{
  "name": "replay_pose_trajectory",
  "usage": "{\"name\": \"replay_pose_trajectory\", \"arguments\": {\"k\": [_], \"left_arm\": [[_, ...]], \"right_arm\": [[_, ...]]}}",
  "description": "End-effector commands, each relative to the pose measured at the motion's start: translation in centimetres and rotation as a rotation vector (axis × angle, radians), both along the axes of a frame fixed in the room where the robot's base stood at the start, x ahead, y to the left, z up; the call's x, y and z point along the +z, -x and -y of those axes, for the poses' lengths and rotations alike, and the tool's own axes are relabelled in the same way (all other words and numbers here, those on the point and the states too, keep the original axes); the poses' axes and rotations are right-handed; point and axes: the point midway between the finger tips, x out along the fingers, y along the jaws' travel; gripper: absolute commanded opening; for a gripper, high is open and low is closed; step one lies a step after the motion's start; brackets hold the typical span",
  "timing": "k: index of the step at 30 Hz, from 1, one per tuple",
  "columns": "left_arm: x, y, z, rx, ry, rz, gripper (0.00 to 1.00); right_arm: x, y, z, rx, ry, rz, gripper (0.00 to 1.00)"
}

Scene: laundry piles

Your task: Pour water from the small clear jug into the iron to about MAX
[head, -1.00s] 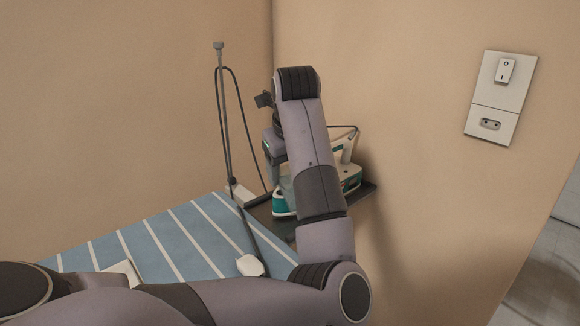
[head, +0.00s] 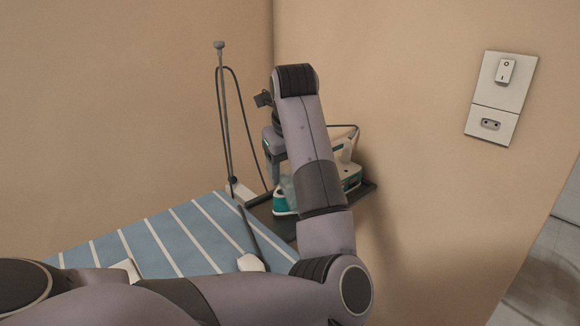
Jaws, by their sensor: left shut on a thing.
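The iron (head: 350,172), white and teal, sits on a dark rest at the end of the ironing board. My left forearm hides its middle. My left gripper (head: 274,170) points down just left of the iron, partly behind my own arm. It is shut on the small clear jug (head: 287,186), of which only a pale see-through patch shows over the iron's left part. The jug's tilt, its water level, the iron's filling hole and the MAX mark cannot be made out. My right gripper is not in view.
The blue-and-white striped ironing board (head: 150,240) lies at lower left. The dark iron rest (head: 368,190) is close to the right wall. A thin upright cord holder (head: 224,125) with a looping cord stands behind the board. A switch and socket plate (head: 500,97) is on the right wall.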

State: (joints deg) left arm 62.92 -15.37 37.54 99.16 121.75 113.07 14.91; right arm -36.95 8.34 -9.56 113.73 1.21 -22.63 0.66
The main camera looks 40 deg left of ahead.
Motion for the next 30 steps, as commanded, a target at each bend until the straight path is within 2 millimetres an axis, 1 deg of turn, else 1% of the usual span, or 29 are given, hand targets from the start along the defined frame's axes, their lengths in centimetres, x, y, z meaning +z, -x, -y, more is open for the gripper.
{"name": "replay_pose_trajectory", "arguments": {"k": [15, 30], "left_arm": [[0.28, -0.04, -0.17, 0.001, 0.033, -0.008, 0.36], [0.32, -0.07, -0.28, 0.0, 0.068, -0.017, 0.37]], "right_arm": [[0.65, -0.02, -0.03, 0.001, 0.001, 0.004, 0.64], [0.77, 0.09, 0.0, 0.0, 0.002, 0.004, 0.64]]}}
